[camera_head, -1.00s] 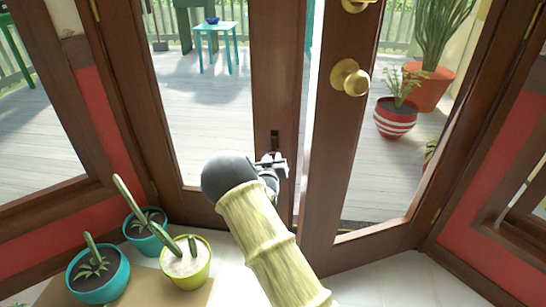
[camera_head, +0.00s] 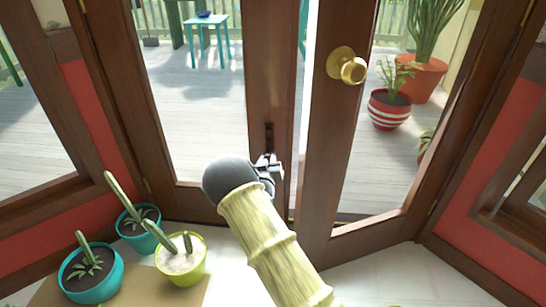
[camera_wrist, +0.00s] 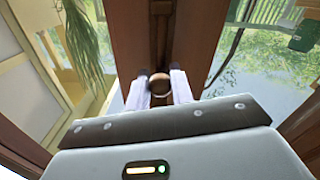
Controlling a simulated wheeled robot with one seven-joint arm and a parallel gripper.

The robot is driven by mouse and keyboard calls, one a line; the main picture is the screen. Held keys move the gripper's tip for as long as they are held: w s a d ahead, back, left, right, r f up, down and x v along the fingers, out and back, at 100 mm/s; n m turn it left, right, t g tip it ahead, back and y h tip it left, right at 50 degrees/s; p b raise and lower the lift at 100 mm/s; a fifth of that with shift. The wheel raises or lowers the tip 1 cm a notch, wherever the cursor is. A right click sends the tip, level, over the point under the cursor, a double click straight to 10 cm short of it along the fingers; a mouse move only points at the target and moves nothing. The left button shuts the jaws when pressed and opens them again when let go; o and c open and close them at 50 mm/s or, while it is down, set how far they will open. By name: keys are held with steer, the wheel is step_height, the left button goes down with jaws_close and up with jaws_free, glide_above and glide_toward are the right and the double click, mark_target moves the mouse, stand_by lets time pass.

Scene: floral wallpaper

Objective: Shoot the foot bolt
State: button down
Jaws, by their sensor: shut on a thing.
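The foot bolt (camera_head: 268,133) is a dark narrow fitting low on the wooden stile of the left door leaf (camera_head: 270,90). My gripper (camera_head: 271,170) is at the lower part of this fitting, close against the stile. In the wrist view its two pale fingers (camera_wrist: 160,86) stand on either side of the bolt's brownish round knob (camera_wrist: 160,80) and are shut on it. The bolt's track (camera_wrist: 161,35) runs along the stile beyond the knob. The bolt's lower end is hidden behind my gripper in the head view.
The right door leaf (camera_head: 325,170) with a brass knob (camera_head: 346,66) stands beside the left leaf, with a bright gap between them. Potted cacti (camera_head: 180,262) stand on a low surface at lower left. Potted plants (camera_head: 390,108) are outside on the deck.

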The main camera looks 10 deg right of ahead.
steer(key=shift+s+f, duration=0.1)
steer(key=shift+f, duration=0.2)
steer(key=c, duration=1.2)
jaws_free()
steer(key=shift+r, duration=0.1)
steer(key=p+v, duration=0.6)
steer(key=v, duration=1.1)
steer(key=shift+s+a, duration=0.1)
